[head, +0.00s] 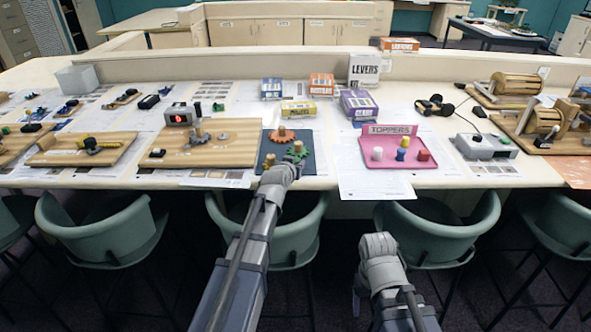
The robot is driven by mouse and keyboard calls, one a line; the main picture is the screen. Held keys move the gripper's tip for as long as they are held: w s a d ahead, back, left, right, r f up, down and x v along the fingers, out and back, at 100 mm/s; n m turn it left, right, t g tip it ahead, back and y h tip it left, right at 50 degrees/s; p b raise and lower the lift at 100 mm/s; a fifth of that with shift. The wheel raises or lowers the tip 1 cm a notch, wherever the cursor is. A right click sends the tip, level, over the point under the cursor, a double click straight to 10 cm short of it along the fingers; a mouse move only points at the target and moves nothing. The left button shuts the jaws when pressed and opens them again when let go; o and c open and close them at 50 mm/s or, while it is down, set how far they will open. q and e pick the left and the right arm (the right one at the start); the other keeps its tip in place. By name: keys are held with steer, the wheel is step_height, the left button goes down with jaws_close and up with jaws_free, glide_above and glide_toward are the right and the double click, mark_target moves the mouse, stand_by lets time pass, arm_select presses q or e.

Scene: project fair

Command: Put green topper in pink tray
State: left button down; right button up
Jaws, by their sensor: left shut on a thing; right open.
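The pink tray (372,159) with the "TOPPERS" label stands on the counter, right of centre. It holds small white, blue, yellow and red toppers. My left gripper (287,168) is over the front of the dark blue board (312,163), left of the tray. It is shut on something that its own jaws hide. A green gear-like piece (297,152) with a tan peg shows just beyond the fingers. I cannot make out a separate green topper. My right gripper (377,244) is open, low in front of the counter and below the tray.
An orange gear (282,135) with a wooden peg sits at the back of the blue board. Wooden gear boards (200,155) stand to the left. Small boxes (358,105) stand behind. A grey device (486,147) is right of the tray. Green chairs (437,236) line the counter front.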

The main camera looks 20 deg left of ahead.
arm_select(q)
steer(key=shift+r, duration=0.1)
steer(key=shift+f, duration=0.25)
steer(key=shift+c, duration=2.4)
jaws_free()
steer(key=shift+r, duration=0.1)
steer(key=shift+r, duration=0.2)
steer(key=p+v, duration=0.4)
steer(key=v, duration=0.8)
steer(key=shift+p, duration=0.4)
